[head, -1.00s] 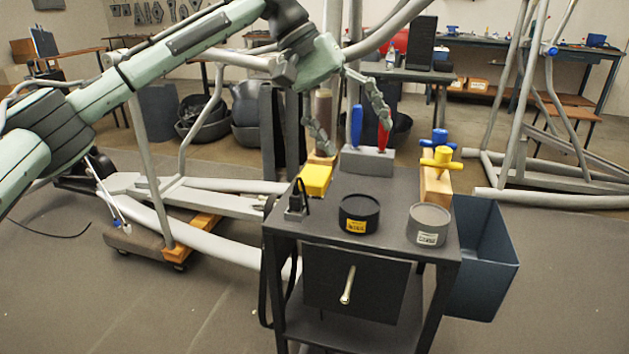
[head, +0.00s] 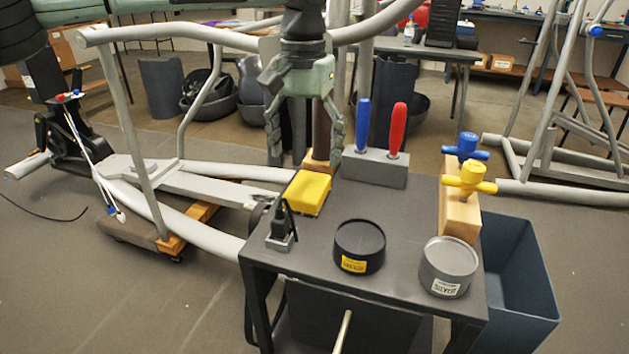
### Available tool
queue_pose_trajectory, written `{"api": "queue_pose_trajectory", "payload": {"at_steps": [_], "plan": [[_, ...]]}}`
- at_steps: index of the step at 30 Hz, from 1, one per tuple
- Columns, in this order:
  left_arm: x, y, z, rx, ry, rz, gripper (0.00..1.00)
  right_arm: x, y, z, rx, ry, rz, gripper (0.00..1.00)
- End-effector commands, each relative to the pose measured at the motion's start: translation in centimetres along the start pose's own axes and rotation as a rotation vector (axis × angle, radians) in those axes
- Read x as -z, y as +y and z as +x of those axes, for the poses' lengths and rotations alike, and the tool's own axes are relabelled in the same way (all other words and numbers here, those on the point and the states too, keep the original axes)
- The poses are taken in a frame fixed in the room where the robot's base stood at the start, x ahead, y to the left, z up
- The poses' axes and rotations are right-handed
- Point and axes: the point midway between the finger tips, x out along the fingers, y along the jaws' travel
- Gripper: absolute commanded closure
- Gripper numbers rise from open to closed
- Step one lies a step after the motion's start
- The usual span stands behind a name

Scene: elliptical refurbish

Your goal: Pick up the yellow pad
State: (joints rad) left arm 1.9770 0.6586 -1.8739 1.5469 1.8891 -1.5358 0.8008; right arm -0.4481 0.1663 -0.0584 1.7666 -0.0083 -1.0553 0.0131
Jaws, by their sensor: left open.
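The yellow pad (head: 307,192) is a small block lying flat on the left rear part of the dark cart top (head: 400,215). My left gripper (head: 304,150) points down above and just behind the pad in the picture, with its two grey fingers spread apart and nothing between them. The pad appears free of the fingers; the exact height of the gap is hard to tell. My right gripper is out of the frame.
A grey holder (head: 374,168) with a blue and a red handle stands right of the pad. A small black object (head: 281,230) stands in front of it. A black tin (head: 360,247), a silver tin (head: 448,267) and a wooden block (head: 459,210) with blue and yellow T-handles are on the cart. A bin (head: 518,280) hangs at right.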

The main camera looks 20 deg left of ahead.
Motion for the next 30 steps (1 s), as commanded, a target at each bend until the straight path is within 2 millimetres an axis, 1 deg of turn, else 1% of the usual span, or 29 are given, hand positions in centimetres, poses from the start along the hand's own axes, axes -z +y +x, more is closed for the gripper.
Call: {"api": "queue_pose_trajectory", "payload": {"at_steps": [7,11,15,18,24,25,26,30], "plan": [[-0.1,0.3,2.8,0.001,-0.001,0.003,0.21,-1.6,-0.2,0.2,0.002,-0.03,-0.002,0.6],[-0.3,0.6,4.7,0.001,-0.001,0.003,0.21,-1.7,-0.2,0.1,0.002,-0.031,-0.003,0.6],[-0.3,0.7,6.6,0.0,0.0,0.002,0.21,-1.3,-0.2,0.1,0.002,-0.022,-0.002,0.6],[-0.3,0.7,7.2,0.0,0.0,0.002,0.21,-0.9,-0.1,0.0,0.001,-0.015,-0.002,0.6],[-0.3,0.7,7.2,-0.001,0.0,0.002,0.21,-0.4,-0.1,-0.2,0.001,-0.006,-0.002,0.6],[-0.3,0.7,7.2,-0.001,0.0,0.002,0.22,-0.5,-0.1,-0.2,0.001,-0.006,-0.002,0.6],[-0.3,0.7,7.2,-0.001,0.0,0.002,0.26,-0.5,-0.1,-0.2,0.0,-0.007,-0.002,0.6],[-0.3,0.7,7.2,-0.001,0.0,0.001,0.43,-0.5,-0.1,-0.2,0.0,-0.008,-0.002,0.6]]}}
